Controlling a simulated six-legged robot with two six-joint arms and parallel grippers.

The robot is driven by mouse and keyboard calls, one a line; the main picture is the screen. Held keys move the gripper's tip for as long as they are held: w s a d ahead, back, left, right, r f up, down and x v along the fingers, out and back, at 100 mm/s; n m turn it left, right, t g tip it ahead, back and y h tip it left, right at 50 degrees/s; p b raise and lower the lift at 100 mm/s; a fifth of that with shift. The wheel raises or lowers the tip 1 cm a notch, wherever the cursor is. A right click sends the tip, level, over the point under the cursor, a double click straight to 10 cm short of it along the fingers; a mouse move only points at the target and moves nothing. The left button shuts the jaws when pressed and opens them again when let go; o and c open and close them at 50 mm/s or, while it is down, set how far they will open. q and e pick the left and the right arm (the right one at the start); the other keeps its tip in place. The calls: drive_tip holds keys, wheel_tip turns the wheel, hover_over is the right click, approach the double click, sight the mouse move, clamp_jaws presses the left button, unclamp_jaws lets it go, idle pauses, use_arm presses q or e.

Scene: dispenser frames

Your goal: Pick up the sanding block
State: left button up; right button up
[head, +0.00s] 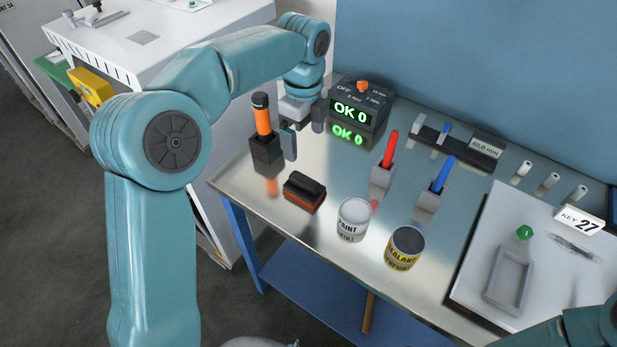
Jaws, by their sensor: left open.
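The sanding block (304,191) is black on top with an orange-red underside. It lies on the shiny metal bench top (334,226) near its front left edge. My left gripper (303,141) is open and empty, its fingers pointing down above the bench, behind the block in the picture and apart from it. The fingers are close to the right side of a dark holder with an orange-handled tool (262,122). Of my right arm only a teal link shows at the bottom right corner; its gripper is out of view.
A white paint can (353,219) and a sealant can (404,248) stand right of the block. Red (390,150) and blue (442,176) handled tools stand in grey holders. A display box reading OK 0 (352,112) stands behind. Bare bench lies around the block.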

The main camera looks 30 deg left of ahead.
sight(304, 179)
use_arm(q)
drive_tip(key=f, duration=0.9)
drive_tip(key=shift+s+d+f, duration=0.2)
drive_tip(key=shift+f, duration=0.05)
drive_tip(key=shift+s+d+f, duration=0.1)
drive_tip(key=shift+f, duration=0.2)
drive_tip(key=f+p, duration=0.1)
drive_tip(key=f, duration=0.3)
drive_tip(key=shift+a+f, duration=0.2)
drive_tip(key=shift+f, duration=0.6)
use_arm(e)
drive_tip(key=shift+w+d+r, duration=0.2)
drive_tip(key=shift+r, duration=0.55)
use_arm(q)
drive_tip(key=c, duration=1.3)
